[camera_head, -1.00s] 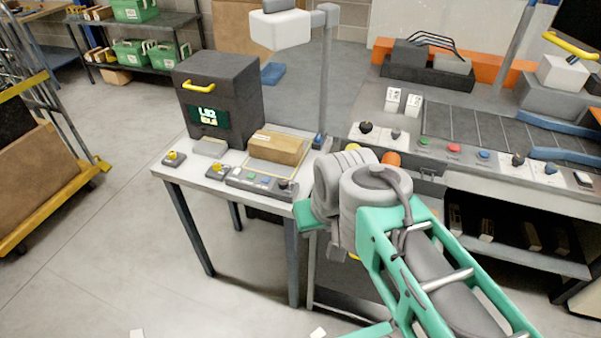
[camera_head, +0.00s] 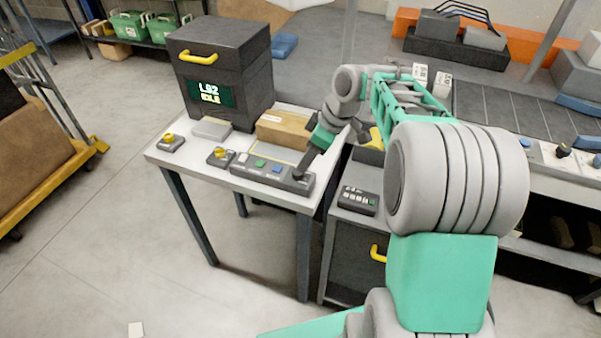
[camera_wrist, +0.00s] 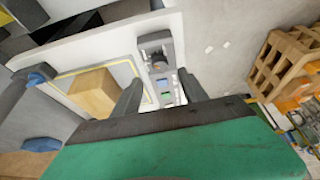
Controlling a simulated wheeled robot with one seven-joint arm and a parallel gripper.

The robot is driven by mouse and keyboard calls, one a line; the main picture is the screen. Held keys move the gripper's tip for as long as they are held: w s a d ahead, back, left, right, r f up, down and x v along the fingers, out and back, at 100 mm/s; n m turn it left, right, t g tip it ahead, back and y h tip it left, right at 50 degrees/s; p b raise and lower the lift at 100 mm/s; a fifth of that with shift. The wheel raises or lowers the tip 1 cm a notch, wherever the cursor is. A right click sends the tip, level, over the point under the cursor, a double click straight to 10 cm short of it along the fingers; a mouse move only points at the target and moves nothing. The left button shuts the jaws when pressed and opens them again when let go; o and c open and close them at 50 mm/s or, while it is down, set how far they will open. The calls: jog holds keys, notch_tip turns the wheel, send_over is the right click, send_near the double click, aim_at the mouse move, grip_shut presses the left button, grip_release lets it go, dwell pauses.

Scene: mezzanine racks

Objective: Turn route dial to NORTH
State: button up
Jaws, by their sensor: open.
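A grey control box (camera_head: 262,173) with coloured buttons lies along the front of the white table. A dark dial knob (camera_wrist: 157,62) stands at its right end; its label is unreadable, so I cannot tell where it points or confirm it is the route dial. My gripper (camera_head: 300,171) reaches down to that end and mostly hides the knob in the head view. In the wrist view my gripper (camera_wrist: 160,77) is open, its dark fingers spread on either side of the box. The knob appears just beyond the fingertips; I cannot tell whether they touch it.
A cardboard box (camera_head: 284,128) sits close behind the control box. A dark cabinet (camera_head: 222,70) with a screen stands at the table's back. Two yellow-topped buttons (camera_head: 171,142) are to the left. A dark keypad (camera_head: 358,200) lies on the lower unit at right.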

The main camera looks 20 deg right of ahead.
aim_at(298, 174)
jog(key=x, duration=0.6)
jog(key=shift+a+f, duration=0.1)
jog(key=shift+f, duration=0.15)
jog(key=shift+c, duration=0.2)
grip_shut()
